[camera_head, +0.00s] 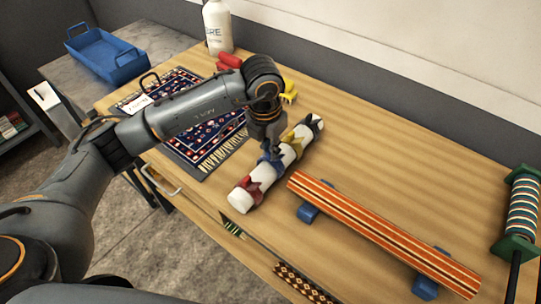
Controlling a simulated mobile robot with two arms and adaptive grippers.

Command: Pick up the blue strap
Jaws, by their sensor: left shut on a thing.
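A white roll (247,189) lies slantwise on the wooden table with coloured straps around it. The blue strap (268,164) is around its middle. A red strap (252,185) is around the near end and a yellow strap (291,139) is towards the far end. My left gripper (271,153) reaches down from above and is shut on the blue strap, at the roll. The gripper hides part of the strap, and its fingertips are small in the view. My right gripper is not in view.
An orange striped roll (380,230) rests on blue supports (308,213) to the right. A patterned rug (213,136) lies under my left arm. A white bottle (217,28) stands at the back. A blue tray (121,66) is far left. A striped spool (522,207) stands at the right edge.

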